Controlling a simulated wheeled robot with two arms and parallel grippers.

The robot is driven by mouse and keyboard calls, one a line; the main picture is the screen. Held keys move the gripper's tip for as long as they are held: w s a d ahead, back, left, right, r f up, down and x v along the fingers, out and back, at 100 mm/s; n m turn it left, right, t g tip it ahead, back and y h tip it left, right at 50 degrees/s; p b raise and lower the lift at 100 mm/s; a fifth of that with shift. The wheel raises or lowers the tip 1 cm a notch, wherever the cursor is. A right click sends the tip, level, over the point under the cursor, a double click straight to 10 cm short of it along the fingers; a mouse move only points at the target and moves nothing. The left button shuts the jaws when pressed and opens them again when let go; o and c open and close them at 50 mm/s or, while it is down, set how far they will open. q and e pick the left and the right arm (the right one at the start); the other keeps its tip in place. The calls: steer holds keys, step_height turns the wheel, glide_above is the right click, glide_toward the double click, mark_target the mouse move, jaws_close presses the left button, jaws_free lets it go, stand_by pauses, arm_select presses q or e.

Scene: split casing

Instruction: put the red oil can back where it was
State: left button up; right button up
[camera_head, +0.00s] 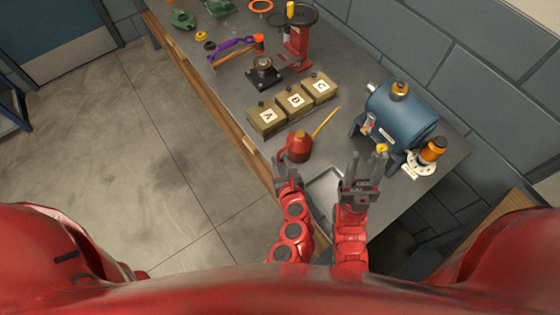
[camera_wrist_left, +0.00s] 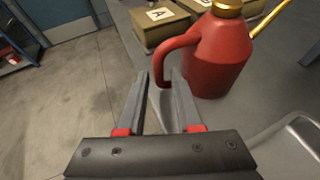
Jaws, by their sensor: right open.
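The red oil can (camera_head: 299,147) stands upright on the grey bench, in front of the lettered blocks, its brass spout pointing up and right. It also shows large in the left wrist view (camera_wrist_left: 220,58), with its red handle on the left side. My left gripper (camera_head: 287,178) is just in front of the can. In the left wrist view my left gripper (camera_wrist_left: 161,80) has its fingers apart, with the lower part of the handle between their tips; contact is unclear. My right gripper (camera_head: 366,163) is open and empty, to the right of the can.
Blocks A (camera_head: 266,116), B (camera_head: 294,101) and C (camera_head: 319,86) stand behind the can. A blue motor (camera_head: 402,116) is at the right, with an orange-capped part (camera_head: 433,151) beside it. A metal tray (camera_head: 325,187) lies between my grippers. A red press (camera_head: 298,48) stands farther back.

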arm_select(q)
steer(key=shift+o, duration=0.6)
steer(key=shift+s+r, duration=0.1)
steer(key=b+v, duration=0.2)
steer(key=v, duration=1)
steer(key=shift+b, duration=0.3)
steer(key=shift+d, duration=0.1)
